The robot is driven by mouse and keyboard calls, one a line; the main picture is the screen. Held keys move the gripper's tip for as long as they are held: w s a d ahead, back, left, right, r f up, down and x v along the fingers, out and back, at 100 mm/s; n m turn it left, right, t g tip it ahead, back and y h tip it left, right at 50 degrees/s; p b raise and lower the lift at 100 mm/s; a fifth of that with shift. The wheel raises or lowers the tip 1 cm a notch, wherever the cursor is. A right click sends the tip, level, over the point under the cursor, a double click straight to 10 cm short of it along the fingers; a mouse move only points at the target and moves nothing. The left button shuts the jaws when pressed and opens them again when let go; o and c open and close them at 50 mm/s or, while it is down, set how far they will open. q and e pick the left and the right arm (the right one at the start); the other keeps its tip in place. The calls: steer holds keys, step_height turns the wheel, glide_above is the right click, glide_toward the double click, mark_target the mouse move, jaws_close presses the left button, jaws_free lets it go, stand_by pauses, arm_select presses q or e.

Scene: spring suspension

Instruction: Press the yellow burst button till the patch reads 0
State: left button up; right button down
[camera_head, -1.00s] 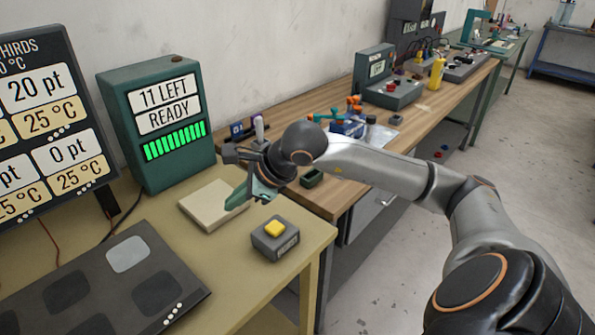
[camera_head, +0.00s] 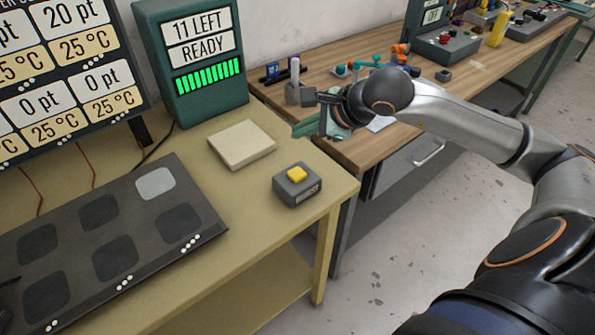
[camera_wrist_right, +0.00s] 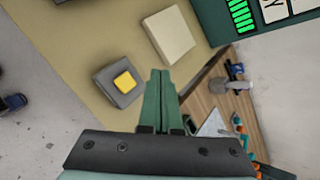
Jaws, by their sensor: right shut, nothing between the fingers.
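The yellow burst button (camera_head: 296,174) sits on top of a small grey box (camera_head: 299,189) near the right corner of the tan table. It also shows in the right wrist view (camera_wrist_right: 125,82), left of the fingertips. My right gripper (camera_head: 303,128) is shut and empty, in the air behind the button and apart from it. Its two green fingers (camera_wrist_right: 160,75) lie together in the wrist view. The patch (camera_head: 155,184) is a light grey area on the dark mat (camera_head: 190,251); no number is legible on it. The left gripper is not seen.
A green display box (camera_head: 202,110) reads "11 LEFT READY" above lit green bars. A cream pad (camera_head: 241,143) lies before it. A board (camera_head: 74,110) shows points and 25 °C values. A wooden bench (camera_head: 345,150) with small items stands behind.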

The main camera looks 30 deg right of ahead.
steer(key=b, duration=0.3)
glide_above(302, 175)
step_height(302, 175, down, 7)
steer(key=shift+r, duration=0.1)
steer(key=shift+f+b, duration=0.9)
steer(key=shift+b, duration=0.25)
steer(key=shift+f, duration=0.1)
stand_by(0.9)
steer(key=shift+w+f+b, duration=0.1)
steer(key=shift+f+b, duration=0.3)
steer(key=shift+b, duration=0.55)
steer(key=shift+f+b, duration=0.55)
steer(key=shift+b, duration=0.2)
steer(key=shift+r, duration=0.1)
stand_by(0.6)
steer(key=shift+r+p, duration=0.4)
steer(key=shift+r, duration=0.45)
